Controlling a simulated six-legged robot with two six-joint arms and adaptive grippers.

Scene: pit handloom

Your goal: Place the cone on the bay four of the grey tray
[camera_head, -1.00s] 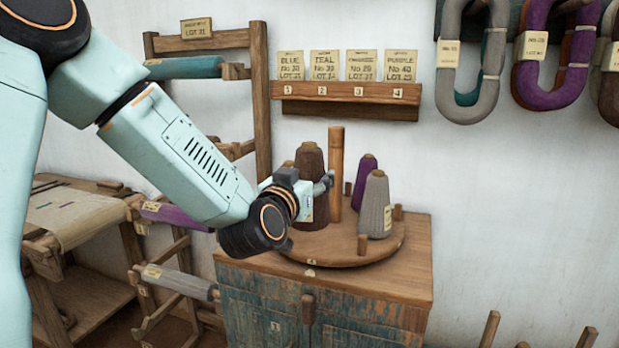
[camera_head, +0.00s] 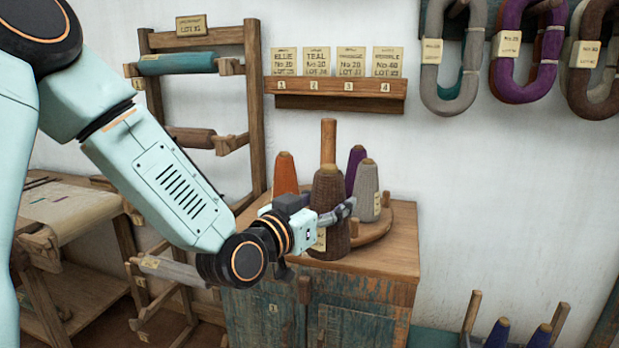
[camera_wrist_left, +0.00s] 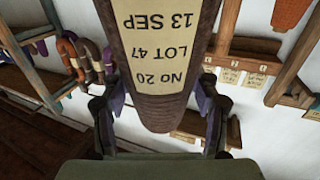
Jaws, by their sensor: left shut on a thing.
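A brown cone of yarn (camera_head: 328,190) is held upright by my left gripper (camera_head: 335,216). It is in front of the round wooden turntable (camera_head: 375,234), over the cabinet top; I cannot tell how far its base is above the wood. In the left wrist view the cone (camera_wrist_left: 160,110) fills the middle, with a label reading No 20, LOT 47, 13 SEP. The fingers of the left gripper (camera_wrist_left: 163,117) press on both its sides. I cannot make out the grey tray in these views. My right gripper is not in view.
On the turntable stand an orange cone (camera_head: 286,172), a purple cone (camera_head: 355,166), a grey cone (camera_head: 367,190) and a wooden post (camera_head: 328,138). A numbered card shelf (camera_head: 335,102) and yarn hanks (camera_head: 520,60) are on the wall. Blue cones (camera_head: 497,333) are at the lower right.

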